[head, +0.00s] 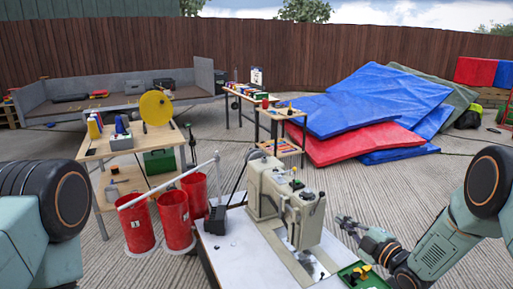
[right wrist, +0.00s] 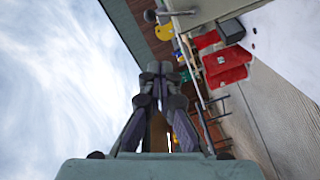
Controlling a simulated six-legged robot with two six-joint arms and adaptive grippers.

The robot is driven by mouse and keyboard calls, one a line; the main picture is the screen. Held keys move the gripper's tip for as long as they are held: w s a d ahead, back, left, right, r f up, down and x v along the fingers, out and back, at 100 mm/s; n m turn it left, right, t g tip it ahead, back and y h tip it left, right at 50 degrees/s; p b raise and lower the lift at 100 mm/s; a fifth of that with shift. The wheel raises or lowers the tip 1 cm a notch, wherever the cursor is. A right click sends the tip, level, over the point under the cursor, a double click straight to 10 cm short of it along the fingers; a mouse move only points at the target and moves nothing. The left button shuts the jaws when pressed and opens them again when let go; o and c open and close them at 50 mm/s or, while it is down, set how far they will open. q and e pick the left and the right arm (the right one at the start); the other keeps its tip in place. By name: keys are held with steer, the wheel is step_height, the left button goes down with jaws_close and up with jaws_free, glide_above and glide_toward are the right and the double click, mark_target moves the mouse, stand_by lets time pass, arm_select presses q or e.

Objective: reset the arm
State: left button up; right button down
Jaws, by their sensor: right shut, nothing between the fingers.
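My right arm (head: 440,245) comes in from the right side of the head view. Its gripper (head: 343,222) is held out to the left, to the right of the beige sewing machine (head: 262,190) and apart from it. The right wrist view shows the same gripper (right wrist: 160,70) with its fingertips together and nothing between them. Only an upper part of my left arm shows at the left edge of the head view; its gripper is out of the picture.
The machine stands on a white-topped table (head: 235,250). A green tray (head: 365,275) with small parts lies below my right gripper. Red buckets (head: 172,218) stand left of the table. A wooden workbench (head: 130,145) and blue and red mats (head: 370,105) are farther back.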

steer(key=s+a+f+m+g+h, duration=0.3)
steer(key=s+f+m+g+h, duration=0.3)
steer(key=s+f+m, duration=0.9)
steer(key=s+a+f+m+g+h, duration=0.1)
steer(key=s+g, duration=0.9)
steer(key=s, duration=2.2)
step_height(320, 180, down, 2)
steer(key=shift+a+f+m, duration=0.2)
steer(key=shift+a+m, duration=0.7)
steer(key=shift+m, duration=0.2)
